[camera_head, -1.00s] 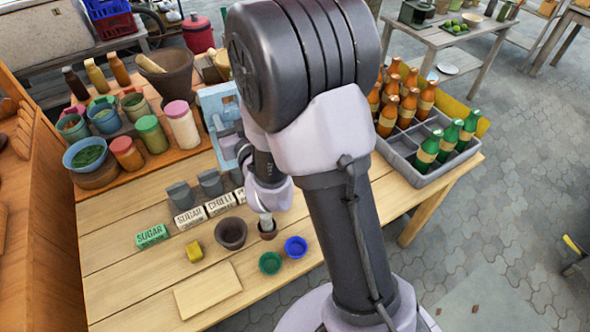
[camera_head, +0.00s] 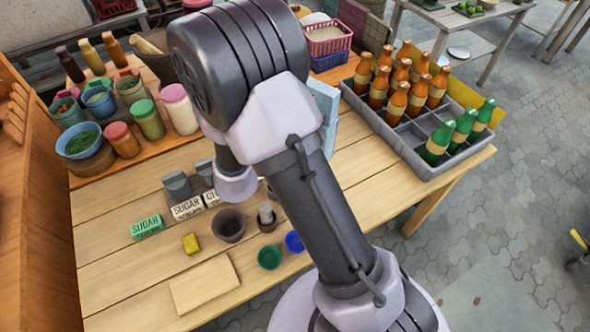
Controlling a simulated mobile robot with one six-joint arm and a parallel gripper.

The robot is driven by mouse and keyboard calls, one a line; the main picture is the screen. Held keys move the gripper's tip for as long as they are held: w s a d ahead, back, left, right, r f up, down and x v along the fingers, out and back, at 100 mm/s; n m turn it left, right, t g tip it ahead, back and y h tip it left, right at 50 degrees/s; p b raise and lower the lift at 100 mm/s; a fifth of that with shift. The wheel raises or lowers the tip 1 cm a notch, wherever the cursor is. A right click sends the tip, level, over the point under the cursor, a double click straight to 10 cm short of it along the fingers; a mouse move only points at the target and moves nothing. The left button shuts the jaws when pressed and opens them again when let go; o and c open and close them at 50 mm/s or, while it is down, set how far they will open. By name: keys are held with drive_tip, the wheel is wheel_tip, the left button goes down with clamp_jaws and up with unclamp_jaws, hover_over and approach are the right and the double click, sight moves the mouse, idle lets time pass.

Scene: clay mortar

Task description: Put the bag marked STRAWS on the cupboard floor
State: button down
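I see no bag that I can read as STRAWS. Two dark grey bag-like items (camera_head: 177,187) stand behind a white block marked SUGAR (camera_head: 187,207) and a partly covered white block (camera_head: 212,198). A green block marked SUGAR (camera_head: 147,227) lies to their left. A pale blue panel (camera_head: 326,108), seemingly part of the cupboard, shows right of my arm; the cupboard's floor and inside are hidden behind the arm. My gripper is hidden behind my own arm and wrist, so its fingers and anything in them cannot be seen.
A dark bowl (camera_head: 229,225), a small cup with a grey pestle (camera_head: 267,214), a green cup (camera_head: 270,257), a blue cup (camera_head: 294,242), a yellow block (camera_head: 190,243) and a board (camera_head: 204,284) occupy the front. A bottle crate (camera_head: 421,130) stands right.

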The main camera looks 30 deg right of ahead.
wheel_tip(320, 180, down, 10)
drive_tip(key=b, duration=0.4)
drive_tip(key=shift+s, duration=0.15)
drive_tip(key=shift+f+b, duration=0.2)
drive_tip(key=shift+b, duration=0.1)
drive_tip(key=shift+c, duration=2)
unclamp_jaws()
